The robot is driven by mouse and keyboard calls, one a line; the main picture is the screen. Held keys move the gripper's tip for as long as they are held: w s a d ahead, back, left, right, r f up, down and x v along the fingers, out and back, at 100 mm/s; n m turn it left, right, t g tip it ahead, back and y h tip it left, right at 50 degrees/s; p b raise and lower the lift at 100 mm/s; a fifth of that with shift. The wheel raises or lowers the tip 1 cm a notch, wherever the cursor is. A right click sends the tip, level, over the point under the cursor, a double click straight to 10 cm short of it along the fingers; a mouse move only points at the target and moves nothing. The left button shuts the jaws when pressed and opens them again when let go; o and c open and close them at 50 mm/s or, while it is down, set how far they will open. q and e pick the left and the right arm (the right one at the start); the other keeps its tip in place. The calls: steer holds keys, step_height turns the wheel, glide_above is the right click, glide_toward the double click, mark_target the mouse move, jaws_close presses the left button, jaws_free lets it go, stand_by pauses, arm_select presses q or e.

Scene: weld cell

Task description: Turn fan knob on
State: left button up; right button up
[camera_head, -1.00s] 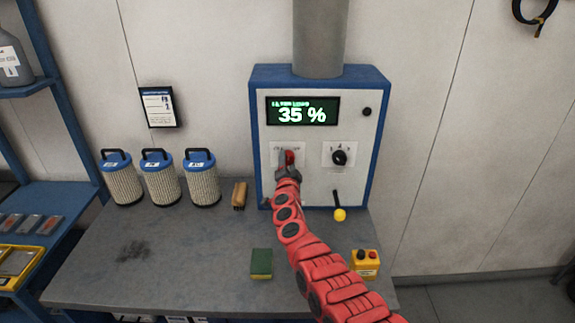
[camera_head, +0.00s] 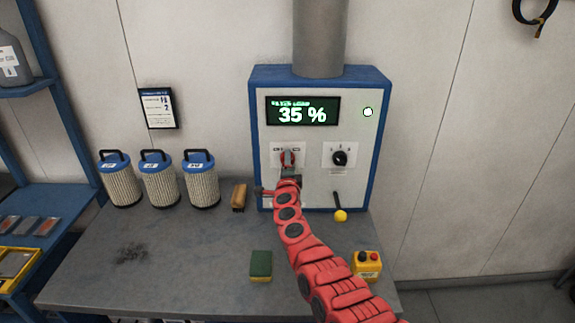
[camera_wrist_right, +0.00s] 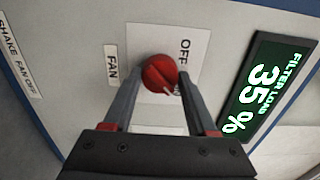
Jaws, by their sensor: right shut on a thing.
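The red fan knob (camera_head: 287,156) is on the left of the front of a blue-edged white control box (camera_head: 318,182). The knob also shows in the right wrist view (camera_wrist_right: 159,72), on a white plate with "OFF" partly readable and a "FAN" label beside it. My right gripper (camera_head: 288,168) is at the knob, and its two fingers (camera_wrist_right: 160,80) are on either side of it, shut on it. The round indicator light (camera_head: 367,112) at the box's upper right glows pale green-white. The display (camera_head: 303,111) reads 35 %. My left gripper is not in view.
A black selector knob (camera_head: 339,158) is right of the red one, with a yellow-tipped lever (camera_head: 340,214) below. Filter cartridges (camera_head: 160,180), a brush (camera_head: 239,197), a green sponge (camera_head: 261,264) and a yellow button box (camera_head: 367,265) stand on the grey bench (camera_head: 190,260).

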steer(key=shift+f, duration=0.15)
steer(key=o, duration=1.4)
steer(key=shift+c, duration=0.2)
steer(key=s+p, duration=0.7)
steer(key=s, duration=1)
steer(key=shift+s, duration=0.25)
